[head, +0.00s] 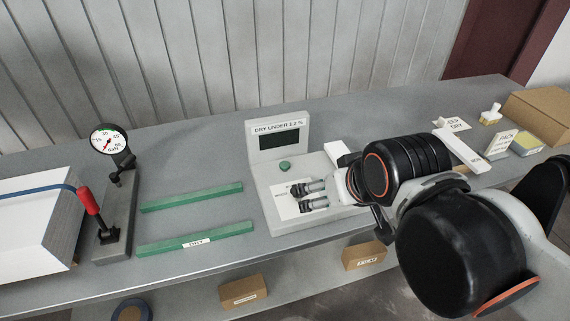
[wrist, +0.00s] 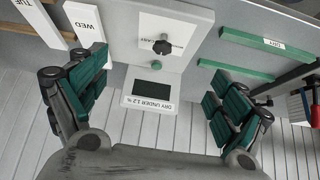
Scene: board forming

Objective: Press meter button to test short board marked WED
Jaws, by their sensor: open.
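The meter (head: 318,158) is a grey stand with a dark screen (head: 279,141) under the words "DRY UNDER 1.2 %". Its round green button (head: 285,166) is below the screen and also shows in the wrist view (wrist: 156,65). The white board marked WED (wrist: 86,23) lies beside the meter; in the head view my arm hides most of that area. My gripper (head: 306,196) is open and empty above the meter's lower plate, in front of the button. In the wrist view its fingers (wrist: 160,100) are spread wide, with the meter seen between them. No board shows on the plate.
A white board marked TUE (wrist: 37,18) lies beyond WED. Two green boards (head: 192,197) lie left of the meter, the front one labelled. A gauge press with a red lever (head: 89,201) and a white stack (head: 35,225) stand farther left. Small boxes (head: 543,115) are at right.

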